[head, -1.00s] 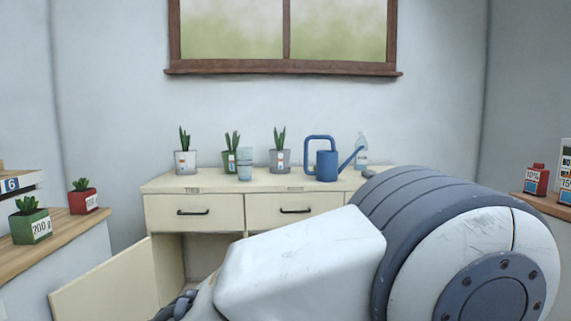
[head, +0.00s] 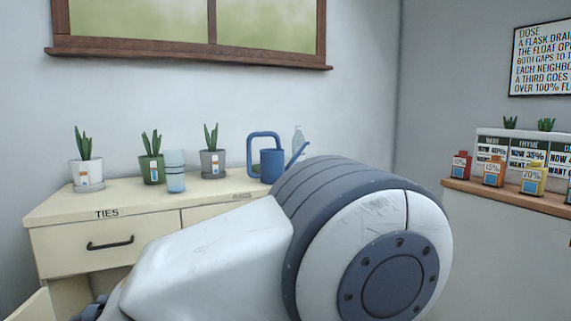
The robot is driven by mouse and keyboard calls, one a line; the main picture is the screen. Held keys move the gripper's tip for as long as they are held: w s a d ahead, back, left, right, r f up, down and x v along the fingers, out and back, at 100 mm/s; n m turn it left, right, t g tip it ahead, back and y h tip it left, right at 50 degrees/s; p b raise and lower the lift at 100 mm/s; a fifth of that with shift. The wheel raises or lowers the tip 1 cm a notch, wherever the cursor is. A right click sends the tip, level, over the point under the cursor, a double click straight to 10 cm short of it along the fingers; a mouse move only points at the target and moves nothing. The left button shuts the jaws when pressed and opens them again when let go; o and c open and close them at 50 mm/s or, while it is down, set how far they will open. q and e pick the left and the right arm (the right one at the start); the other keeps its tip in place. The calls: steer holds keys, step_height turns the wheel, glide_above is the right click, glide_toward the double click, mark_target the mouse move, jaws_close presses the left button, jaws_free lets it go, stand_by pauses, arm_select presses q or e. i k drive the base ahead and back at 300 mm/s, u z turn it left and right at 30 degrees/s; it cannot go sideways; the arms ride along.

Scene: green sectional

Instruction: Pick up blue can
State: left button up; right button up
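The blue watering can (head: 271,165) stands upright on the cream cabinet, towards the right of its top. Its loop handle is on the left and its spout points up to the right. Its lower right side is close to the outline of my arm, which crosses in front of the cabinet. A pale blue ribbed cup (head: 175,172) stands farther left. My arm's large joint fills the lower middle, and its dark far end is cut off at the bottom left. No gripper fingers can be made out.
The cabinet (head: 62,213) also bears a white pot (head: 87,173), a green pot (head: 151,170), a grey pot (head: 212,164) and a clear bottle (head: 298,142) behind the spout. A wooden shelf (head: 510,197) with small labelled bottles runs along the right wall.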

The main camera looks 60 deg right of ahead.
mark_target(272, 162)
steer(key=z, duration=0.55)
steer(key=i, duration=0.6)
steer(key=z, duration=0.7)
